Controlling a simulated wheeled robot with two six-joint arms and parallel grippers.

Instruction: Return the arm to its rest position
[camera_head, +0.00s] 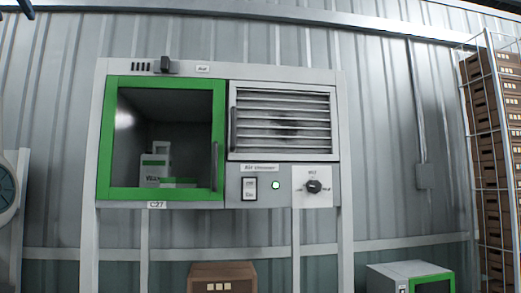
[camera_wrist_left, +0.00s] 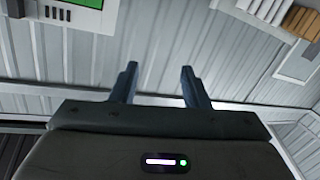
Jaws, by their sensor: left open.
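My left gripper (camera_wrist_left: 158,84) shows in the left wrist view, its two dark fingers apart with nothing between them. It points at the corrugated metal wall and touches nothing that I can see.
A grey cabinet (camera_head: 260,77) with a green-framed window (camera_head: 165,82), a louvred panel (camera_head: 284,122), a lit green lamp and a dark knob (camera_head: 314,186) stands against the wall. Stacked brown crates (camera_head: 494,160) stand at right. A brown box (camera_head: 222,275) and white-green unit (camera_head: 410,272) are below.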

